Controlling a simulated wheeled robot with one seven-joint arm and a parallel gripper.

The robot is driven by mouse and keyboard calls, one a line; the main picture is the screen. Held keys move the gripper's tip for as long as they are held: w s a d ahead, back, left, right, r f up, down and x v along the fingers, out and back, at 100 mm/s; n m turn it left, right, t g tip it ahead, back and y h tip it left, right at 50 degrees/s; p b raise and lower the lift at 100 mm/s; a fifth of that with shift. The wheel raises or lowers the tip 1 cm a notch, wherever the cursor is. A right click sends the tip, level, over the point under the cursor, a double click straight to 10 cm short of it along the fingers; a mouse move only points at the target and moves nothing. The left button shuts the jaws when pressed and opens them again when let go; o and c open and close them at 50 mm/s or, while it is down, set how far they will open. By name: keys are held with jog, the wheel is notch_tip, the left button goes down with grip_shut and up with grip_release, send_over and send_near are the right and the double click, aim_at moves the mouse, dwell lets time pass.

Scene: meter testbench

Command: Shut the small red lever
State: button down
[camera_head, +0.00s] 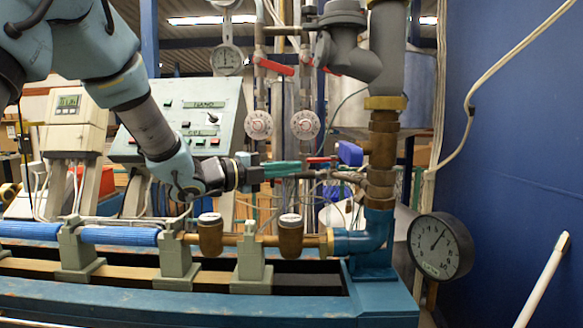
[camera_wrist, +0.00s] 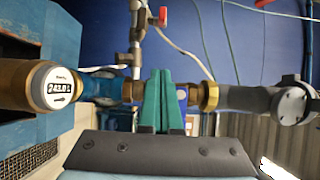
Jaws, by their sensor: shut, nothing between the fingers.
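The small red lever (camera_head: 320,159) sits on a thin branch pipe (camera_head: 345,176) left of the brass riser. In the wrist view a small red handle (camera_wrist: 162,16), seemingly this lever, stands off the branch pipe (camera_wrist: 136,45) at the top. My gripper (camera_head: 299,166) points right, with its green fingers together and empty. In the head view the fingertips appear just left of the lever; I cannot tell whether they touch it. In the wrist view the fingers (camera_wrist: 159,76) show a gap in the picture below the red handle.
A blue handle (camera_head: 350,153) is right of the lever. Two larger red levers (camera_head: 275,67) (camera_head: 330,71) are above. Brass meters (camera_head: 291,237) lie below. A round gauge (camera_head: 440,247) is at right.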

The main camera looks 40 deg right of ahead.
aim_at(307, 160)
jog(key=w+d+p, duration=0.2)
jog(key=d+p, duration=0.2)
jog(key=d, duration=0.5)
jog(key=shift+w+d+p, duration=0.2)
jog(key=shift+w+p, duration=0.2)
jog(key=m+g, duration=0.1)
jog(key=w+m+g+b, duration=0.1)
jog(key=w+g+b, duration=0.1)
jog(key=g, duration=0.1)
jog(key=shift+w+d+f+m+y, duration=0.1)
jog(key=shift+w+f+m+y, duration=0.15)
jog(key=shift+m+y, duration=0.15)
jog(key=shift+w+r+b, duration=0.2)
jog(key=shift+r+b, duration=0.05)
jog(key=shift+b, duration=0.1)
